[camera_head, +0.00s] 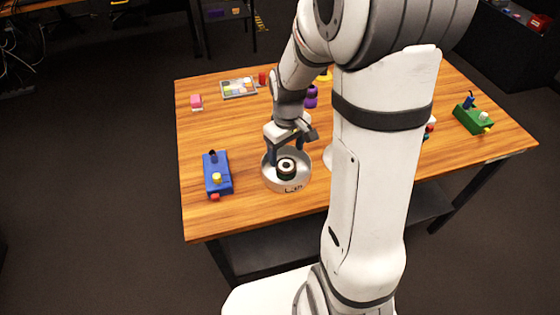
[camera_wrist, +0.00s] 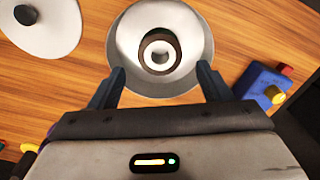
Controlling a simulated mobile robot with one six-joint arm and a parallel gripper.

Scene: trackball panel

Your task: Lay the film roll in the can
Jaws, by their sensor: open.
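The film roll (camera_head: 286,166) is a small dark cylinder with a pale ring on its top. It is inside the can (camera_head: 272,181), a round silver-grey open dish near the table's front edge. In the wrist view the roll (camera_wrist: 158,53) sits within the can's rim (camera_wrist: 205,60), towards its far side. My gripper (camera_head: 286,146) is above the can. In the wrist view its two dark fingers (camera_wrist: 161,85) are spread apart with nothing between them, and the roll is beyond the fingertips.
A blue box with knobs (camera_head: 216,174) stands left of the can. A tray of coloured pieces (camera_head: 238,88), a pink block (camera_head: 196,102) and a purple object (camera_head: 311,97) are farther back. A green box (camera_head: 474,118) is at the right. A white disc (camera_wrist: 42,25) lies beside the can.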

